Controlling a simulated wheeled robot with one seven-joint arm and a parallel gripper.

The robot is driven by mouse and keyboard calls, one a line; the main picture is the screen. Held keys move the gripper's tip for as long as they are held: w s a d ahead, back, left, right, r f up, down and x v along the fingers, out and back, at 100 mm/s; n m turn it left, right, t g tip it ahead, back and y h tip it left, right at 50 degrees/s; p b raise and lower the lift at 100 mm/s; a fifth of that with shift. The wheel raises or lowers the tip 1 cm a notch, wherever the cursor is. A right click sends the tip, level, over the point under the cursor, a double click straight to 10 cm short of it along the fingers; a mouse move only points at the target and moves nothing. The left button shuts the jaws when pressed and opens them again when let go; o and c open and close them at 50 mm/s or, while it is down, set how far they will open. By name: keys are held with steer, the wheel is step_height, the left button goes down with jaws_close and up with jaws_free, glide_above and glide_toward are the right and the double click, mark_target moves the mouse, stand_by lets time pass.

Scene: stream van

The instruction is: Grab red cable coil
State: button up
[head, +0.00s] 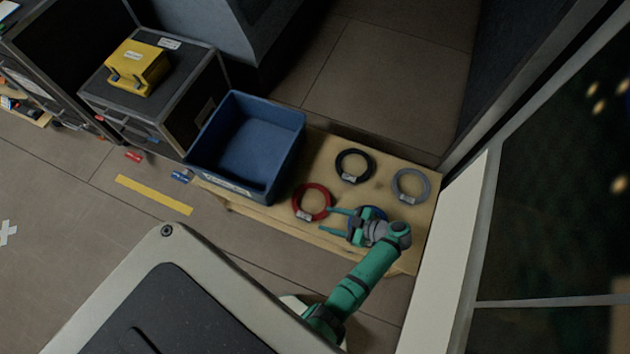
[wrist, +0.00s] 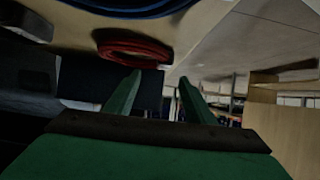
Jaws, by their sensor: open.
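The red cable coil (head: 311,187) lies flat on the light wooden board (head: 330,150), to the right of the blue bin. A small pale tag sits on its lower edge. My gripper (head: 328,221) is open and empty, its two fingers pointing left, just below and right of the red coil in the head view. In the wrist view the red coil (wrist: 133,46) shows ahead of and above the fingertips (wrist: 158,78), apart from them. A blue cable coil (head: 372,213) is partly hidden under my gripper; it also shows at the top of the wrist view (wrist: 130,8).
A black coil (head: 342,165) and a grey coil (head: 426,185) lie on the board behind. The empty blue bin (head: 240,150) stands at the board's left end. A pale wall panel (head: 450,250) bounds the right side. A yellow case (head: 137,68) sits on a black crate.

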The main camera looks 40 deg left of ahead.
mark_target(305, 216)
steer(key=a, duration=0.1)
steer(key=s+a+f, duration=0.2)
steer(key=a, duration=0.1)
steer(key=shift+x, duration=2.2)
steer(key=shift+w, duration=0.1)
jaws_close()
